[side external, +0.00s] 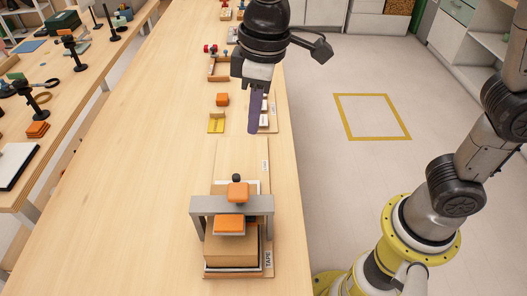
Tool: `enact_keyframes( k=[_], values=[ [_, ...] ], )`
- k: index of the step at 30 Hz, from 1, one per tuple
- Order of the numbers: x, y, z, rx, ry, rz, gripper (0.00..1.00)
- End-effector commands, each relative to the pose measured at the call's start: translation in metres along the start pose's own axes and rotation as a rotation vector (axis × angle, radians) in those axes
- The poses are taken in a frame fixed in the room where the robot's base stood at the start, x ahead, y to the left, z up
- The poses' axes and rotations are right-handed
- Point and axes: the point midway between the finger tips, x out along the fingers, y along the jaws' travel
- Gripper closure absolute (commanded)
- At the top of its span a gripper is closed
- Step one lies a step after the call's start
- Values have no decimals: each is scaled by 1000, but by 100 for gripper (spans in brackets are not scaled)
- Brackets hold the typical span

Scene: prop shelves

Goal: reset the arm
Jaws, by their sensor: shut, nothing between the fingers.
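My gripper (255,113) is over the right side of the long wooden table (150,150), pointing down. Its dark purple fingers are together with nothing visible between them. It hangs in front of small items and a labelled card (270,120) near the table's right edge. It is apart from the grey frame (231,204), which stands over a brown box (231,252) nearer the camera. How high the fingertips are above the table I cannot tell.
An orange block (222,99) and a yellow holder (216,123) sit just left of my gripper. A wooden tray (218,70) lies farther back. The table's left part is clear. A second cluttered table (60,105) stands left.

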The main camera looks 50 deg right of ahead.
Motion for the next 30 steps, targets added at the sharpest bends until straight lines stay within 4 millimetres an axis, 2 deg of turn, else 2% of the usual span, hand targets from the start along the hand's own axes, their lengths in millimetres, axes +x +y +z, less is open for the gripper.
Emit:
enact_keyframes(
  k=[1,3,6,11,15,18,21,24,30],
  values=[
    [-19,22,19,66,45,13,100],
    [-36,44,47,147,96,31,100],
    [-52,65,90,258,165,62,100],
    [-58,79,160,426,269,121,100],
    [-44,77,209,542,338,169,100],
    [-28,71,229,583,358,183,100],
    [-14,67,236,590,355,180,100],
    [-7,66,238,597,352,177,100],
    [-9,67,235,600,361,179,100]
  ],
)
